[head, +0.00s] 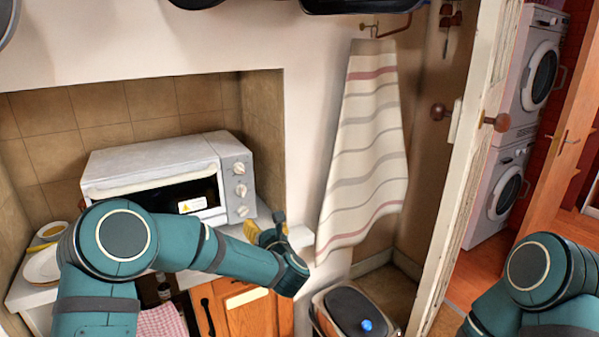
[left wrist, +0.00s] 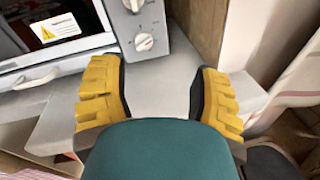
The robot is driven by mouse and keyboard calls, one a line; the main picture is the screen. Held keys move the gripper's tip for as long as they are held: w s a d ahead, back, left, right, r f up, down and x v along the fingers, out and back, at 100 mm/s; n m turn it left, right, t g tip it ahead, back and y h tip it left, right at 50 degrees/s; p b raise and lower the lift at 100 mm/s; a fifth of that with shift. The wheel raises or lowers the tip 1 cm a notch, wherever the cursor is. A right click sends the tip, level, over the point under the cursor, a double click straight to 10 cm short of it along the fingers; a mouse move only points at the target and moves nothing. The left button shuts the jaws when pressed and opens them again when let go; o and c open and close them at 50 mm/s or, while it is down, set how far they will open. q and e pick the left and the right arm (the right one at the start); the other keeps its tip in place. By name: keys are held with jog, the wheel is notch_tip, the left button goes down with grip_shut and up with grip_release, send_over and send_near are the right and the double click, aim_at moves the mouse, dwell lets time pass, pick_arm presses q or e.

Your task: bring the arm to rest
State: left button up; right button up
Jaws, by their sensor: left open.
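My left arm reaches in from the left, and its gripper (head: 267,230) is in front of the toaster oven's right end, over the counter. In the left wrist view the left gripper (left wrist: 160,85) has its two yellow-padded fingers spread apart with nothing between them. Bare grey counter (left wrist: 158,95) shows between the fingers. The white toaster oven (head: 160,160) stands on the counter, its door partly hidden by my arm. Of my right arm only a teal link shows at the lower right; its gripper is out of view.
A striped towel (head: 365,150) hangs on the wall right of the gripper. A bin with a dark lid (head: 350,305) stands below it. Plates (head: 43,266) lie at the left. An open door edge (head: 475,150) and stacked washing machines (head: 508,180) are at the right.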

pick_arm(q)
jog(key=s+d+f+m+g+h, duration=0.2)
jog(key=s+f+m+h, duration=0.25)
jog(key=f+m, duration=0.5)
jog(key=s+d+f+m+g+h, duration=0.2)
jog(key=s+d+f+m+h, duration=0.15)
jog(key=s+f+m, duration=0.45)
jog(key=s+f+m+g+h, duration=0.1)
jog(key=s+f+m+g, duration=0.3)
jog(key=s+m, duration=0.5)
jog(key=s+f+m+g+h, duration=0.2)
jog(key=s+f+m+g, duration=0.3)
jog(key=s+f+m, duration=0.4)
jog(key=s, duration=0.4)
jog(key=shift+a+g, duration=0.3)
jog(key=shift+a, duration=0.1)
jog(key=shift+o, duration=0.2)
jog(key=shift+w+r+m, duration=0.1)
jog(key=shift+w+m, duration=0.1)
jog(key=shift+m, duration=0.05)
